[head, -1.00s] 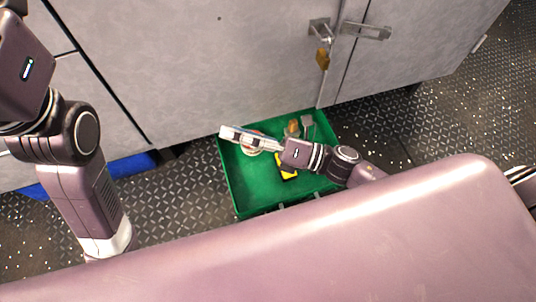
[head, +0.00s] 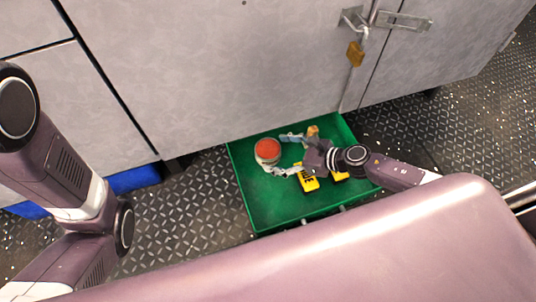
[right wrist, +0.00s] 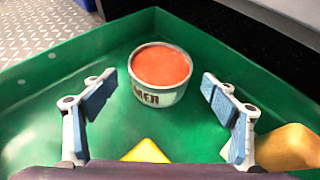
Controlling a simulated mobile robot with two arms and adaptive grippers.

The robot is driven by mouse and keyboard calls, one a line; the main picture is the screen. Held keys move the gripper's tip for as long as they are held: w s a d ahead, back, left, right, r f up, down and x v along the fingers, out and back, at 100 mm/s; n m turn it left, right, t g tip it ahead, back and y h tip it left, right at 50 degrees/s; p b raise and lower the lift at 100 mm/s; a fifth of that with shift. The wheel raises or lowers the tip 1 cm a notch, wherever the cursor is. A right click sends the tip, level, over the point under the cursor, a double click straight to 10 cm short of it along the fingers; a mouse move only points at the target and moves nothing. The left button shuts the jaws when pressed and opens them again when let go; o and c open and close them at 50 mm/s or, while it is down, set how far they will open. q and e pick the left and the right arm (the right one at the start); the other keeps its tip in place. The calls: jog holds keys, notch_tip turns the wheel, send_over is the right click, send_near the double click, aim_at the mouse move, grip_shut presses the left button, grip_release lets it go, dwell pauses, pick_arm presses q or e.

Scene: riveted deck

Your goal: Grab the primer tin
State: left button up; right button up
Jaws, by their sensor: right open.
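The primer tin (head: 267,150) is a short, pale round tin with an orange-red top. It stands upright in the back left part of the green tray (head: 265,205). My right gripper (head: 275,154) is open and empty, low over the tray, on the right of the tin and facing it. In the right wrist view the tin (right wrist: 160,80) shows ahead, centred between the two spread blue-padded fingers (right wrist: 159,85), with part of its lettering visible. I see no finger touching it. Part of my left arm shows at the left, but its gripper is out of frame.
A yellow item with black lettering (head: 307,182) lies in the tray under my right gripper. An orange-brown object (head: 313,130) is near the back wall; it shows at the right in the wrist view (right wrist: 288,148). Grey cabinets with a brass padlock (head: 355,54) stand behind.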

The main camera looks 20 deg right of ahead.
jog(key=shift+x, duration=1.15)
jog(key=shift+c, duration=0.5)
jog(key=c, duration=1.3)
jog(key=shift+c, duration=0.5)
jog(key=shift+r, duration=0.15)
